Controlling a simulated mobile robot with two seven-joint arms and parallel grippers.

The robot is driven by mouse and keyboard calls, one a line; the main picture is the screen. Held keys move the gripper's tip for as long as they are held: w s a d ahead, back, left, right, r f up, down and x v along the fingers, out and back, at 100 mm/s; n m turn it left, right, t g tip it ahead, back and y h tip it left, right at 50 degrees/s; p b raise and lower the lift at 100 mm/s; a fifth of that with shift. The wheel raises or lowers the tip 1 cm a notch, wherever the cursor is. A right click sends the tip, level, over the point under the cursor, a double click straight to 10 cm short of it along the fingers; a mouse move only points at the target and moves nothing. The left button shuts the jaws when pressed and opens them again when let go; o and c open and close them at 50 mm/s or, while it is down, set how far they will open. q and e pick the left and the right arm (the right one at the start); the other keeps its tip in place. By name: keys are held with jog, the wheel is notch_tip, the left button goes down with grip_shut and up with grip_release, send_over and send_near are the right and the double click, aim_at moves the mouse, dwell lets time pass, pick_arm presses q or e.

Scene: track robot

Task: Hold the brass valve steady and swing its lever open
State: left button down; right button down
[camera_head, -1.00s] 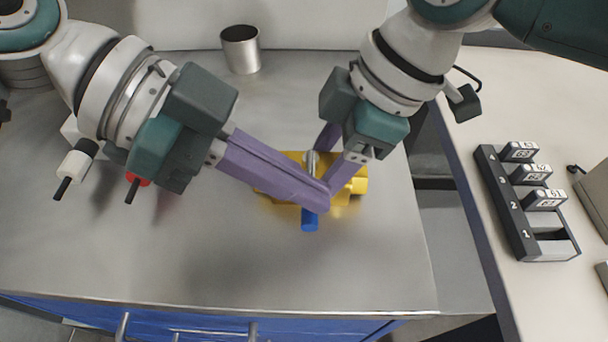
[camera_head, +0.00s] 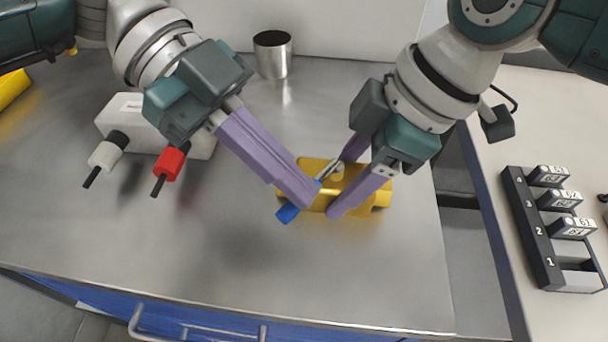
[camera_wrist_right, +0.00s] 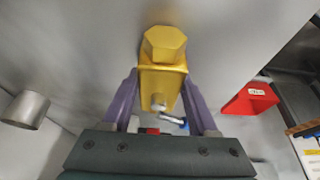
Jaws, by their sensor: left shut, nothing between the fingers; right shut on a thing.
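The brass valve (camera_head: 380,198) lies on the steel worktop, and its hexagonal end and body show in the right wrist view (camera_wrist_right: 162,75). My right gripper (camera_head: 343,182) is shut on the valve body, one finger on each side. The lever's blue handle (camera_head: 288,213) points to the front left, at a slant to the body. Its metal part (camera_head: 327,169) runs back to the valve's top. My left gripper (camera_head: 308,200) is shut and empty, its tips against or very close to the lever beside the blue handle; exact contact is hidden.
A metal cup (camera_head: 272,56) stands behind the valve. A white box (camera_head: 120,108) with a red and a white connector is at left. A yellow object (camera_head: 12,88) lies at the far left. A numbered rack (camera_head: 535,235) stands on the right-hand table. The front worktop is clear.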

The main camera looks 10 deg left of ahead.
pick_arm(q)
jog(key=shift+w+a+f, duration=0.1)
jog(key=shift+w+a, duration=0.65)
jog(key=shift+w, duration=0.15)
pick_arm(e)
jog(key=shift+s+f, duration=0.1)
jog(key=shift+f, duration=0.05)
pick_arm(q)
jog(key=shift+w+a, duration=0.3)
jog(key=shift+w, duration=0.75)
jog(key=shift+w+a, duration=0.2)
jog(key=shift+w, duration=0.05)
pick_arm(e)
jog(key=shift+s, duration=0.15)
pick_arm(q)
jog(key=shift+d, duration=0.1)
pick_arm(e)
jog(key=shift+a, duration=0.1)
pick_arm(q)
jog(key=shift+d, duration=0.75)
pick_arm(e)
jog(key=shift+a, duration=0.15)
jog(key=shift+d, duration=0.2)
pick_arm(q)
jog(key=v, duration=0.8)
jog(key=shift+s, duration=0.25)
pick_arm(e)
jog(key=shift+w+d, duration=0.1)
jog(key=shift+w, duration=0.1)
